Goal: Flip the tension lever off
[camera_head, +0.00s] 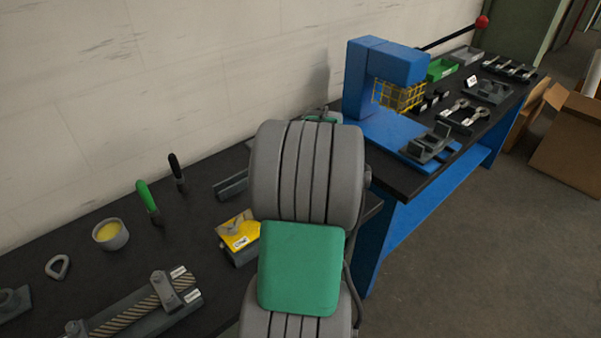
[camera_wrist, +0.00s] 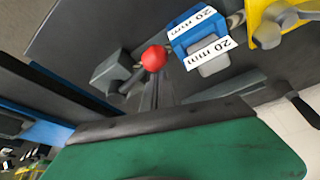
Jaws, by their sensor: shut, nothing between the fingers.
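A red ball knob (camera_wrist: 153,58), which looks like the tension lever's end, shows in the wrist view beside a grey block (camera_wrist: 113,72). My gripper (camera_wrist: 152,90) is shut and empty; its narrow grey fingers point at the knob from below in the picture. Whether they touch it I cannot tell. A blue block (camera_wrist: 197,29) with "20 mm" labels is just right of the knob. In the head view my arm covers this spot, so the lever and my gripper are hidden there.
A yellow block (camera_wrist: 275,22) is right of the blue one; a yellow-topped block (camera_head: 240,240) shows left of my arm. A cup (camera_head: 111,235), a green-handled tool (camera_head: 148,199) and a rope fixture (camera_head: 135,309) are on the dark bench. A blue press (camera_head: 384,62) stands beyond my arm.

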